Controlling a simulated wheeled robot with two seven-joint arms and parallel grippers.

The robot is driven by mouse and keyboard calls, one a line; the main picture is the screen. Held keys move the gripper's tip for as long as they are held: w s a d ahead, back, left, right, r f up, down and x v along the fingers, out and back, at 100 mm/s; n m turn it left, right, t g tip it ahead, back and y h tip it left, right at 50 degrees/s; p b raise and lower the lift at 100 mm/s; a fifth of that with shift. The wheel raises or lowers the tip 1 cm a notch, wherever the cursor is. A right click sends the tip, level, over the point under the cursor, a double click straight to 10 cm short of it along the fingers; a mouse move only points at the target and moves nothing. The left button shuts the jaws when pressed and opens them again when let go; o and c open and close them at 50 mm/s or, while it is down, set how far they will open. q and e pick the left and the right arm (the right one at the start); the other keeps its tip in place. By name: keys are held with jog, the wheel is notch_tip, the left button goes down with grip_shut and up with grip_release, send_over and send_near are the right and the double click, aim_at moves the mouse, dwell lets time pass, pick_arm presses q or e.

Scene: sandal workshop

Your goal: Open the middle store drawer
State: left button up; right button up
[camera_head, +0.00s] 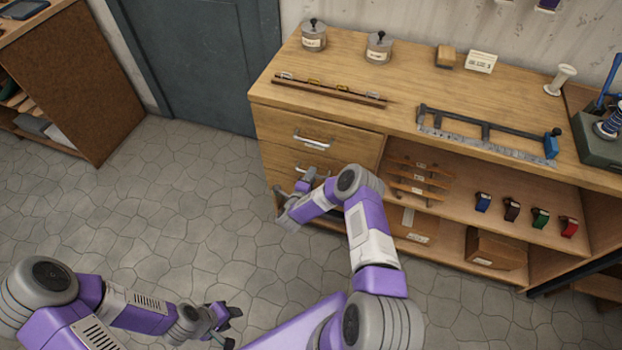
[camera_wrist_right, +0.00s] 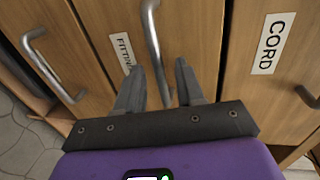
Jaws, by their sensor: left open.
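The store drawers are stacked in the left end of the wooden cabinet. The middle drawer's handle (camera_head: 312,170) shows just beyond my right arm in the head view. In the right wrist view, the middle drawer carries a partly hidden label starting "FITTIN", and its metal bar handle (camera_wrist_right: 152,38) runs down between the fingers of my right gripper (camera_wrist_right: 164,68). These fingers are apart, one on each side of the bar; I cannot tell whether they touch it. The drawer looks shut. My left gripper (camera_head: 231,327) is open and empty, low over the floor, away from the cabinet.
The top drawer's handle (camera_head: 313,142) is above; its "CORD" label (camera_wrist_right: 273,44) shows in the wrist view. Another drawer's handle (camera_wrist_right: 50,66) is at left there. Open shelves with straps and boxes (camera_head: 495,248) lie right of the drawers. The floor (camera_head: 180,200) left of the cabinet is clear.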

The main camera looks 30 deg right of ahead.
jog(key=shift+w+d, duration=0.1)
jog(key=shift+d, duration=0.05)
grip_shut()
dwell(0.4)
